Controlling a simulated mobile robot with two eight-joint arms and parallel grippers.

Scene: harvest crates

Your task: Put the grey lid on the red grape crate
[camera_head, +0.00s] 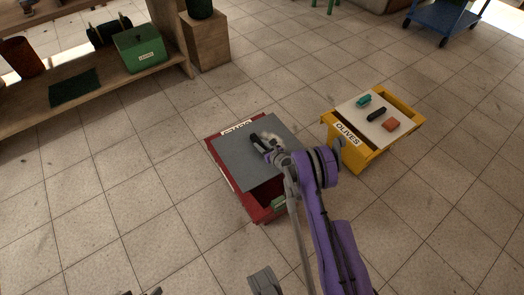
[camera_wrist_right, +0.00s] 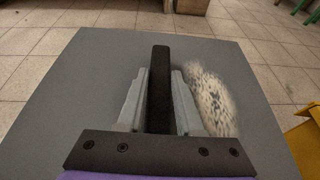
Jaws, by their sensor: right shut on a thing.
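The grey lid (camera_head: 240,165) is a flat square plate with a black bar handle (camera_wrist_right: 160,85). My right gripper (camera_head: 262,143) is shut on that handle, as the right wrist view shows. The lid lies over the red crate (camera_head: 228,185), shifted toward the back right. The crate's left wall, near corner and part of its dark inside show past the lid. The crate's label is partly covered. I cannot tell whether the lid touches the rim. A pale speckled thing (camera_wrist_right: 208,100) is on the lid, right of the handle. Small dark parts at the bottom edge may be my left gripper (camera_head: 142,292).
A yellow crate labelled OLIVES (camera_head: 347,134) stands to the right, with a pale lid (camera_head: 362,112) bearing small blocks. A wooden shelf (camera_head: 30,120) with a green box (camera_head: 140,50) is at upper left. A blue cart (camera_head: 440,20) is at upper right. Tiled floor between is clear.

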